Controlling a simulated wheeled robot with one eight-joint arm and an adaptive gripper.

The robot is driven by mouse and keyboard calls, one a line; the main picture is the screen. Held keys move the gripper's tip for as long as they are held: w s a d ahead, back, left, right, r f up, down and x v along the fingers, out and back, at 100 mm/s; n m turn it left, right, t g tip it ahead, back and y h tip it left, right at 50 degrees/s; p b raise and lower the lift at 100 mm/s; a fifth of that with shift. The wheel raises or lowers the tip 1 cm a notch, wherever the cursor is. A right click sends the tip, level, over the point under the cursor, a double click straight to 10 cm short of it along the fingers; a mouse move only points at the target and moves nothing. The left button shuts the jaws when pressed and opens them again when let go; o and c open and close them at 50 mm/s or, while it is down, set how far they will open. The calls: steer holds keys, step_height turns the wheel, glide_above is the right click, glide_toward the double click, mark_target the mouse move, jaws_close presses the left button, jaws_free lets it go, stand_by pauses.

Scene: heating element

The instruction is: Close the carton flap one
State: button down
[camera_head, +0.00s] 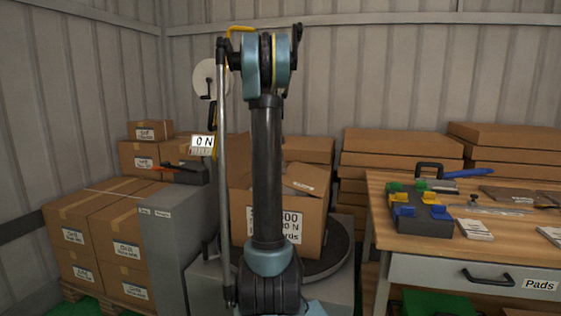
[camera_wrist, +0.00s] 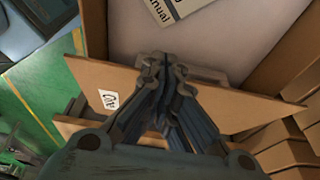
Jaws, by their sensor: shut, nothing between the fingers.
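The brown carton (camera_head: 310,232) sits on a dark round turntable (camera_head: 338,250) in the head view, partly hidden behind my arm. Its top is open, and a flap (camera_head: 306,178) stands tilted at its upper right. In the wrist view a brown flap (camera_wrist: 215,98) with a small white label runs across the middle. Beyond it is a pale surface inside the carton with a white card marked "manual" (camera_wrist: 180,8). My gripper (camera_wrist: 163,65) is shut and empty, its fingertips over the brown flap's edge; I cannot tell if they touch. I cannot make out the gripper in the head view.
A workbench (camera_head: 385,205) with a dark tool tray (camera_head: 420,215) stands at the right. Stacked boxes (camera_head: 85,225) and a grey cabinet (camera_head: 175,235) stand at the left. Flat cartons (camera_head: 400,145) are piled behind. A corrugated wall closes the back.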

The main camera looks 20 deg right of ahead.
steer(key=shift+w+a+f, duration=0.1)
steer(key=shift+a+f, duration=0.05)
steer(key=shift+f, duration=0.6)
steer(key=shift+w+a+f, duration=0.15)
steer(key=shift+a+f, duration=0.05)
steer(key=shift+f, duration=0.6)
steer(key=shift+w+a+f, duration=0.1)
steer(key=shift+a+f, duration=0.05)
steer(key=shift+f, duration=0.6)
